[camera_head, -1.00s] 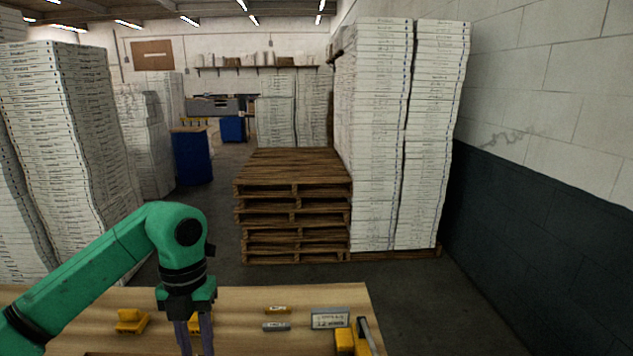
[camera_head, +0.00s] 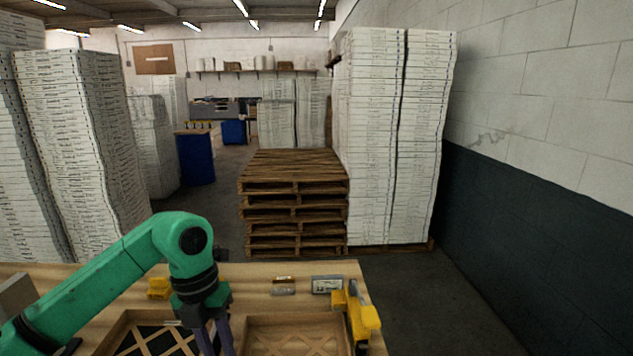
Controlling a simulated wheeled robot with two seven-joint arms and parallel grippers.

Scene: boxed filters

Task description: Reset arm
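My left arm (camera_head: 150,255) is green and comes in from the left, bent down over the wooden table (camera_head: 245,275). My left gripper (camera_head: 215,338) points down at the bottom edge, above the table. Its two dark fingers look apart with nothing seen between them; their tips are close to or past the frame edge. It hangs between a dark tray with a lattice-faced filter (camera_head: 150,340) on the left and a wooden frame with a lattice (camera_head: 295,338) on the right. My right arm and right gripper are not in view.
A yellow tool (camera_head: 358,318) lies at the table's right edge, near a grey label box (camera_head: 327,284) and a small block (camera_head: 284,285). A yellow piece (camera_head: 159,288) sits behind the arm. Beyond stand stacked pallets (camera_head: 293,205), tall white box stacks (camera_head: 385,140) and a blue barrel (camera_head: 196,160).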

